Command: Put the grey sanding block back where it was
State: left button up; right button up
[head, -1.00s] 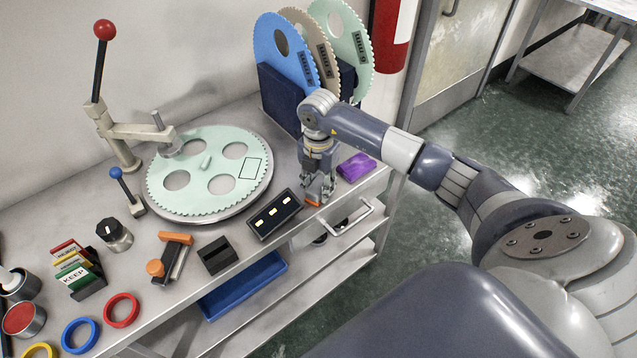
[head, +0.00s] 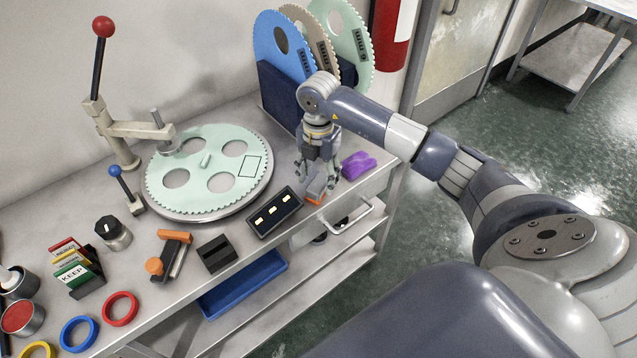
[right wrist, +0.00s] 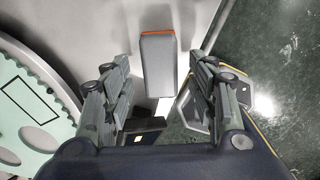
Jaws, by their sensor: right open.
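The grey sanding block (head: 316,188) with an orange underside stands on the bench near its right front edge, right of the dark tray with yellow lights. It also shows in the right wrist view (right wrist: 158,65), standing between and beyond my fingers, with its orange edge at the far end. My right gripper (head: 318,176) is open and empty just above the block, with gaps between the fingers and the block in the wrist view (right wrist: 160,75). My left gripper is not in view.
A rack with toothed discs (head: 284,45) stands behind. The large pale green disc (head: 208,190) lies further left.

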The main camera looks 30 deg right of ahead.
aim_at(318, 182)
notch_tip(318, 182, up, 9)
jog(key=b, duration=0.1)
dwell(0.6)
